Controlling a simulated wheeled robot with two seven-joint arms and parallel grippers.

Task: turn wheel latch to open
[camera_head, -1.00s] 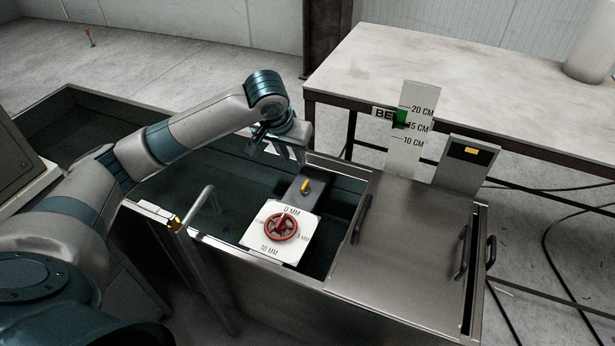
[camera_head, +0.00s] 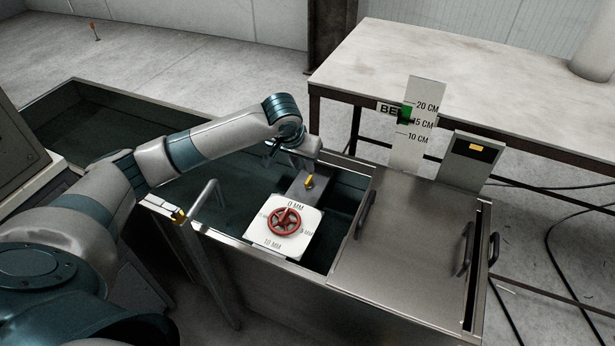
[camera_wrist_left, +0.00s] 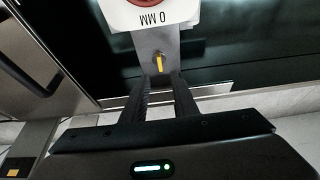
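The red wheel latch (camera_head: 284,220) sits on a white dial plate (camera_head: 262,236) marked in MM, over the open part of the metal tank. Its lower edge also shows at the top of the left wrist view (camera_wrist_left: 146,2). A yellow knob (camera_head: 309,181) stands on a grey block behind the plate; in the left wrist view it is the yellow piece (camera_wrist_left: 158,63) just beyond my fingertips. My left gripper (camera_wrist_left: 160,82) is open and empty, with a gap between its fingers in line with the knob. My right gripper is not in view.
A closed metal lid (camera_head: 400,245) with handles covers the right part of the tank. A height gauge (camera_head: 418,125) and a small panel (camera_head: 468,160) stand behind it. A handle bar (camera_head: 205,200) rises at the tank's front left. A table (camera_head: 470,100) stands behind.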

